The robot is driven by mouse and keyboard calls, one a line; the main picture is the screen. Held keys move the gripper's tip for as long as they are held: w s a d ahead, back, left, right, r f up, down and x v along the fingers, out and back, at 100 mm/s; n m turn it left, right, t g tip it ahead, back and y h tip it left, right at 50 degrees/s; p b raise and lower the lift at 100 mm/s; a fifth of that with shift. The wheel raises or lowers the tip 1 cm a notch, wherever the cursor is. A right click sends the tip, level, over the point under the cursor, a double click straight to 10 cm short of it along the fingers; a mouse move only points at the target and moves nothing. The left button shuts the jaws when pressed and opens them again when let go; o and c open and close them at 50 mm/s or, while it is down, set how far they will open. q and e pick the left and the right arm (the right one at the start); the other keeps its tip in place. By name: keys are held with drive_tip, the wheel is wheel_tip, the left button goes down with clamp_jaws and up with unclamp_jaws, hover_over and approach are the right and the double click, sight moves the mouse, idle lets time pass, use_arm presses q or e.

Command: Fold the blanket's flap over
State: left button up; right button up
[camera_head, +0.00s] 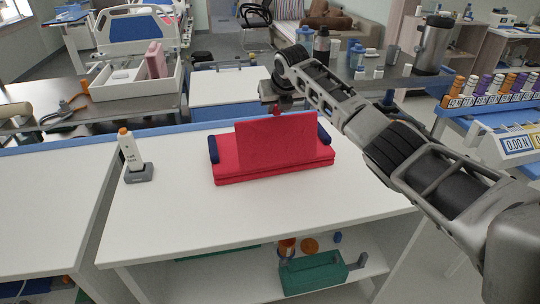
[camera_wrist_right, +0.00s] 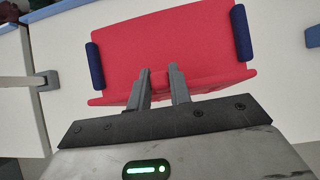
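The red blanket (camera_head: 232,175) lies folded flat on the white table, with a dark blue roll at its left end (camera_head: 213,149) and right end (camera_head: 324,134). Its flap (camera_head: 277,142) stands nearly upright above the lower layers. My right gripper (camera_head: 277,104) reaches in from behind and above, at the middle of the flap's top edge, where a small red tab shows. In the right wrist view, the two grey fingers (camera_wrist_right: 159,80) stand a little apart against the red flap (camera_wrist_right: 205,50), with red between them. The fingertips are partly hidden in the head view. My left gripper is out of view.
A white handheld device in a grey stand (camera_head: 138,172) is left of the blanket on the table (camera_head: 180,220). The table front is clear. A green box (camera_head: 312,273) sits on the shelf below. Bottles and a flask stand on the counter behind.

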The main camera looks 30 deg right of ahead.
drive_tip(key=w+b, duration=0.1)
drive_tip(key=w+f+b, duration=0.1)
drive_tip(key=b, duration=0.1)
drive_tip(key=w+b, duration=0.1)
drive_tip(key=w, duration=0.1)
drive_tip(key=shift+d+f+b, duration=0.25)
drive_tip(key=shift+d+b, duration=0.1)
drive_tip(key=shift+b, duration=0.05)
drive_tip(key=shift+r, duration=0.1)
drive_tip(key=o, duration=1.5)
